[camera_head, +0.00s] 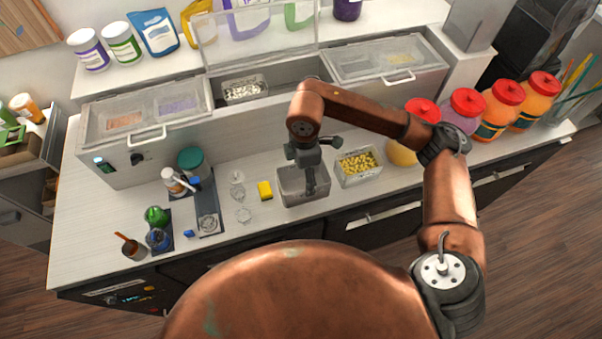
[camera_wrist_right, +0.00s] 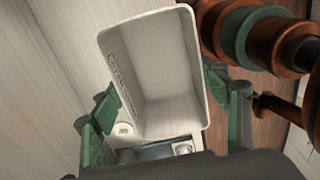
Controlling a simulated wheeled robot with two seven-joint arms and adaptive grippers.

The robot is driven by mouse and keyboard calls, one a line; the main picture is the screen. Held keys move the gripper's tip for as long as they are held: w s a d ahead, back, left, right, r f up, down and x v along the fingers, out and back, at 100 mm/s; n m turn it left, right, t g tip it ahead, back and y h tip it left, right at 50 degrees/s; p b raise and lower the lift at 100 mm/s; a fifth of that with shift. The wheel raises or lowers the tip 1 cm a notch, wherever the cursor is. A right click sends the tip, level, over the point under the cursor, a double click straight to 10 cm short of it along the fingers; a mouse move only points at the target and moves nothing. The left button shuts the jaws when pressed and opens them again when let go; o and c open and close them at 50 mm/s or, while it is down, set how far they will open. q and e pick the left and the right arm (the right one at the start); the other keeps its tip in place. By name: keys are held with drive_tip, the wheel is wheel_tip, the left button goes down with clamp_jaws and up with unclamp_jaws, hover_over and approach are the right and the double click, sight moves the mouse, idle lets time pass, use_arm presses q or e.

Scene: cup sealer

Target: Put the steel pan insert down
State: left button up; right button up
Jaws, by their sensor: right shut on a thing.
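The steel pan insert (camera_head: 291,196) is an empty, open-topped grey rectangular container at the front middle of the counter, left of a pan of yellow pieces. My right gripper (camera_head: 309,180) is above it, partly covering its inside. In the right wrist view the pan insert (camera_wrist_right: 158,65) fills the middle, its hollow inside showing. The green finger pads of my right gripper (camera_wrist_right: 160,106) are on either side of it, shut on its walls. I cannot tell whether its base touches the counter. My left gripper is not in view.
The pan of yellow pieces (camera_head: 360,167) sits close on the right. Red-lidded jars (camera_head: 498,107) stand at right. An open-topped well (camera_head: 272,82) is behind.

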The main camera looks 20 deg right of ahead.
sight(301, 175)
drive_tip(key=w+f+p, duration=0.1)
drive_tip(key=f, duration=0.2)
drive_tip(key=w+f, duration=0.2)
drive_tip(key=w+f+p, duration=0.1)
drive_tip(key=w+f, duration=0.1)
drive_tip(key=f, duration=0.1)
drive_tip(key=shift+w+d+f+p, duration=0.25)
drive_tip(key=shift+d+f+p, duration=0.05)
drive_tip(key=shift+f+p, duration=0.05)
drive_tip(key=shift+f, duration=0.25)
drive_tip(key=shift+f, duration=0.15)
drive_tip(key=shift+f, duration=0.15)
drive_tip(key=o, duration=1.8)
